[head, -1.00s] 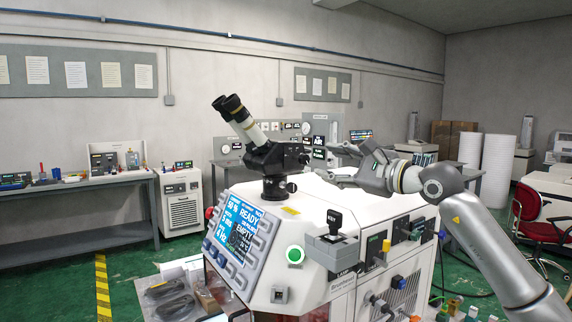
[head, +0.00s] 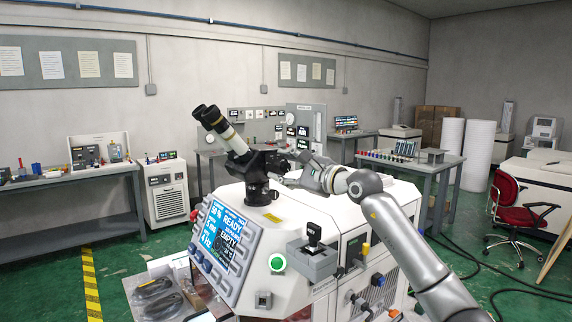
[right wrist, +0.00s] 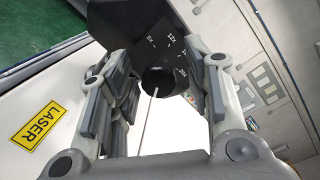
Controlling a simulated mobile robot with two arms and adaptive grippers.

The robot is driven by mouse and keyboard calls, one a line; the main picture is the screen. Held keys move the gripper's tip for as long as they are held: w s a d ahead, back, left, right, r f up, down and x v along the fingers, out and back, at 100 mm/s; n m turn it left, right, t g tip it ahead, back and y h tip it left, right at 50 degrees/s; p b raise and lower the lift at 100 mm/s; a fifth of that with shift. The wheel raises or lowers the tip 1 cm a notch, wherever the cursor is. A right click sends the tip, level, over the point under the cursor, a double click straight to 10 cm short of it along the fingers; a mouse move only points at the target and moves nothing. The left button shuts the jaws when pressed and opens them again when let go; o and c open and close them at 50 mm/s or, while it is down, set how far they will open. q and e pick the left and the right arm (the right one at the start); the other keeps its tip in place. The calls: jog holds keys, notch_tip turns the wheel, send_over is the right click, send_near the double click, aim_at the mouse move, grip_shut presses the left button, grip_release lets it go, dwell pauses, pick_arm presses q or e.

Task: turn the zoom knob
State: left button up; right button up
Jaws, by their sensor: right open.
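The zoom knob (right wrist: 158,80) is a dark round knob with a white pointer line, below a black dial plate with white magnification marks (right wrist: 172,38) in the right wrist view. It is on the side of the black microscope body (head: 258,163), whose twin eyepieces (head: 207,116) point up left. My right gripper (head: 290,170) is beside the microscope body in the head view. In the right wrist view its open fingers (right wrist: 163,92) are on either side of the knob, with gaps visible. The knob cannot be made out in the head view. My left gripper is not in view.
The microscope stands on a white machine (head: 340,212) with a status screen (head: 226,237), a green button (head: 277,262) and a black key switch (head: 313,235). A yellow LASER label (right wrist: 38,125) is on its top. A red chair (head: 515,205) stands at right.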

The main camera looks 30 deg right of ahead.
grip_shut()
jog(key=shift+f, duration=0.1)
dwell(0.3)
jog(key=shift+f+m+b, duration=0.1)
jog(key=shift+m+b, duration=0.65)
jog(key=shift+m, duration=0.25)
jog(key=m+b, duration=0.1)
jog(key=m, duration=0.1)
jog(key=shift+m+t, duration=0.3)
jog(key=shift+m, duration=0.1)
jog(key=m+b, duration=0.2)
jog(key=m, duration=0.1)
jog(key=shift+a+m, duration=0.1)
jog(key=shift+m, duration=0.2)
jog(key=shift+m+t+b, duration=0.3)
jog(key=shift+m+b, duration=0.2)
jog(key=shift+m, duration=1)
